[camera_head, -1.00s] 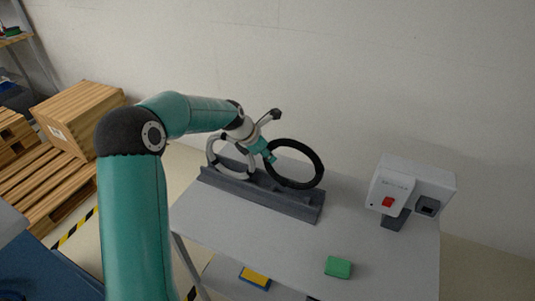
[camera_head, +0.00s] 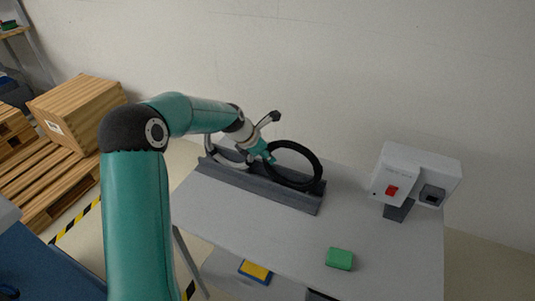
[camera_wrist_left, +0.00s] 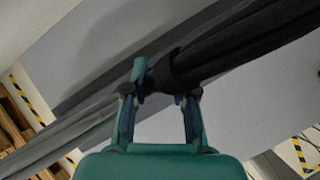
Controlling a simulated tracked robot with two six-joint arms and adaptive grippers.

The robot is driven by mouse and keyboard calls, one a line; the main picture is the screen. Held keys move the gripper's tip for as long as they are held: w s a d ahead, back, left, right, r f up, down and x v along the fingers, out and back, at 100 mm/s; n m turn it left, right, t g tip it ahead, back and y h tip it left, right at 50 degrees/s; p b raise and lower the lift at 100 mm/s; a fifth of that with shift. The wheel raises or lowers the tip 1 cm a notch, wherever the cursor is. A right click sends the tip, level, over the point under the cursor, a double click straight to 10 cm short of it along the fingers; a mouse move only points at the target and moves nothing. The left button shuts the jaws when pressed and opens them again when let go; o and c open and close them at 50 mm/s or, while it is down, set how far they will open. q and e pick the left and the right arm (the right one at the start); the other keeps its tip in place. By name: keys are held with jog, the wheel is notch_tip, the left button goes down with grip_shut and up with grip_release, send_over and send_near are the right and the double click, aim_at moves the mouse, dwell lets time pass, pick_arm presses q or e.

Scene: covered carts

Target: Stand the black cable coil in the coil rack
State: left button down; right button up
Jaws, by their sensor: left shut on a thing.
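The black cable coil (camera_head: 318,169) is upright at the right part of the dark grey coil rack (camera_head: 285,197). Its lower edge is down at the rack; I cannot tell whether it rests on the bottom. My left gripper (camera_head: 268,159) is shut on the coil's left side. In the left wrist view the coil (camera_wrist_left: 250,45) runs from between the fingers (camera_wrist_left: 160,98) to the upper right. A light grey coil (camera_head: 210,146) stands in the rack's left part, partly hidden by my left arm. My right gripper is not in view.
The rack is on a grey cart top (camera_head: 250,222). A white box device with a red switch (camera_head: 392,190) stands at the right, a green block (camera_head: 339,259) at the front. A wall is behind. A wooden crate (camera_head: 80,110) on pallets is at the left.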

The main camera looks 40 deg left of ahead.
pick_arm(q)
jog(key=c, duration=0.8)
grip_release()
jog(key=shift+c, duration=0.2)
jog(key=shift+s, duration=0.1)
jog(key=v, duration=1.2)
jog(key=shift+f, duration=0.1)
